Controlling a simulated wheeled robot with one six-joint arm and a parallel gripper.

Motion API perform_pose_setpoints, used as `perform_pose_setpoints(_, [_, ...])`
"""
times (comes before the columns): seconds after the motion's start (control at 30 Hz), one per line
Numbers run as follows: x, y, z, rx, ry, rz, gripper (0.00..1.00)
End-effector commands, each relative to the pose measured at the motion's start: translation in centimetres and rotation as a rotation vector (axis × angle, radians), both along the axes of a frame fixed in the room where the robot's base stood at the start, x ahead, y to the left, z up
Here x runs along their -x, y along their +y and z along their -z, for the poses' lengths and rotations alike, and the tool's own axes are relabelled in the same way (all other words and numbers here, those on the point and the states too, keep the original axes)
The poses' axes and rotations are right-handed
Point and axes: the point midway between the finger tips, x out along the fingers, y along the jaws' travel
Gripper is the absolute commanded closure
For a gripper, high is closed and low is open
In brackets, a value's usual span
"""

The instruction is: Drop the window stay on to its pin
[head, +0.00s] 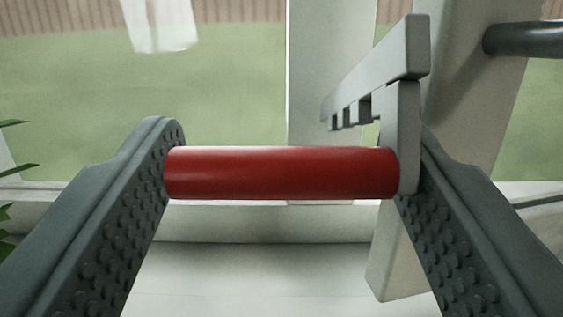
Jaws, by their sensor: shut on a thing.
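The window stay (378,76) is a grey bar with square notches along its underside. It slants from the upper right down and away to the left, in front of the pale window frame. A grey upright plate joins it to a red round handle (250,173). My gripper (284,165) is shut on this red handle, with one studded finger at each end. The right finger lies against the grey plate side. The stay's notches hang clear in the picture, and I cannot make out a pin under them.
A pale upright window post (328,60) stands behind the stay. A slanted pale frame member (478,90) is close on the right, with a dark round bar (525,39) at its top. A white sill (270,280) runs below. Green leaves (8,215) show at the left edge.

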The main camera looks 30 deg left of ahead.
Motion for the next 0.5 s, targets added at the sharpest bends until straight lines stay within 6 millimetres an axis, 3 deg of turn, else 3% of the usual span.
perform_pose_setpoints(0.5, [-0.07, 0.02, 0.90, 0.002, 0.005, 0.001, 0.79])
